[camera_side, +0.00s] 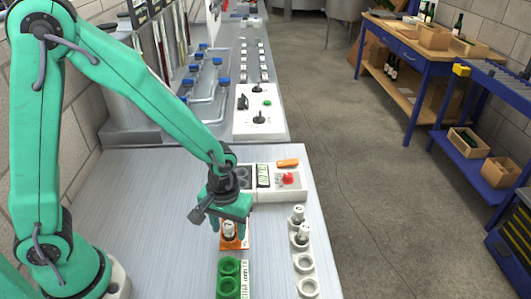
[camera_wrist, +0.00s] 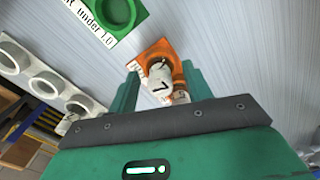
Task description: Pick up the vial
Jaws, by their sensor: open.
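A white-capped vial marked 7 (camera_wrist: 160,84) stands in an orange holder (camera_wrist: 148,52) in the wrist view. It also shows in the side view (camera_side: 228,230), on the orange holder (camera_side: 243,241) below my gripper. A second capped piece (camera_wrist: 181,96) with orange beside it is close behind the vial and partly hidden. My gripper (camera_side: 231,214) is open and points down over the holder. In the wrist view its two green fingers (camera_wrist: 160,70) are on either side of the vial, with visible gaps.
A green holder (camera_side: 229,270) labelled "under 1.0" is near the front. A white rack (camera_side: 306,264) with two vials (camera_side: 298,213) and empty rings is to the right. A device with a red button (camera_side: 288,179) stands behind. Bare bench (camera_side: 150,200) lies left.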

